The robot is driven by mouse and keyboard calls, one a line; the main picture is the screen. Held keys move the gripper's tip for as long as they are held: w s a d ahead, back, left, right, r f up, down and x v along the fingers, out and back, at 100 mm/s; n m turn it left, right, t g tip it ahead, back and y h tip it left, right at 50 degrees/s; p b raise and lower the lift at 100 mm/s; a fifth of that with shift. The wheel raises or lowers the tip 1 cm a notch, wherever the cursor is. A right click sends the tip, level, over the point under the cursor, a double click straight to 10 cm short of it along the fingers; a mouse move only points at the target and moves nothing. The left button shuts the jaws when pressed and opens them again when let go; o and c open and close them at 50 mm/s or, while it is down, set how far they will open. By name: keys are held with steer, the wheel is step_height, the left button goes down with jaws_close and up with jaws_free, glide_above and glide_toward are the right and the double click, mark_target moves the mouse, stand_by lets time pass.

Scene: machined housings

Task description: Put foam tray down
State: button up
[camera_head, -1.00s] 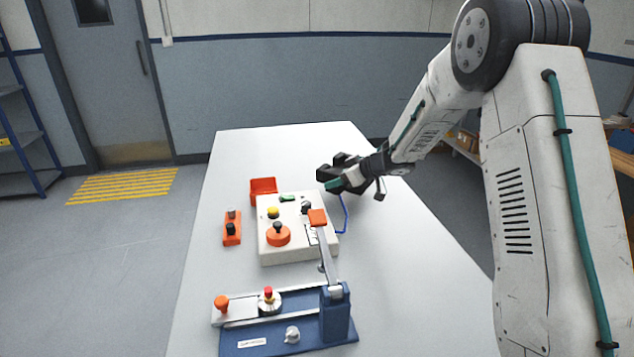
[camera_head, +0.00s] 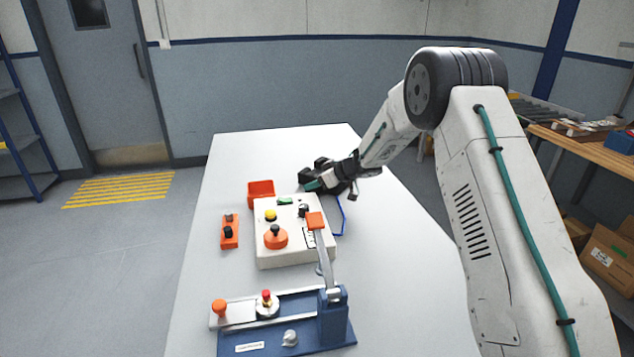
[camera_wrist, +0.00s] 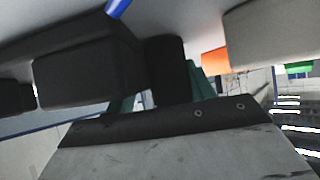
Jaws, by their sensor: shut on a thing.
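The foam tray (camera_head: 322,163) is a dark, blocky piece at the far part of the white table (camera_head: 240,150), behind and right of the cream box. It also fills much of the upper left of the wrist view (camera_wrist: 85,62). My gripper (camera_head: 314,184), with green fingers, reaches it from the right and is shut on it. In the wrist view the fingers (camera_wrist: 160,98) are partly hidden behind dark parts. The tray is at or just above the table top; I cannot tell whether it touches.
A cream control box (camera_head: 290,248) with an orange knob stands just in front of the tray. An orange bin (camera_head: 261,190) and a small orange block (camera_head: 229,235) are to its left. A blue lever fixture (camera_head: 337,320) stands nearer. The table's far left is clear.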

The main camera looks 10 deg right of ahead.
steer(key=shift+f, duration=0.2)
steer(key=o, duration=1)
steer(key=shift+r, duration=0.15)
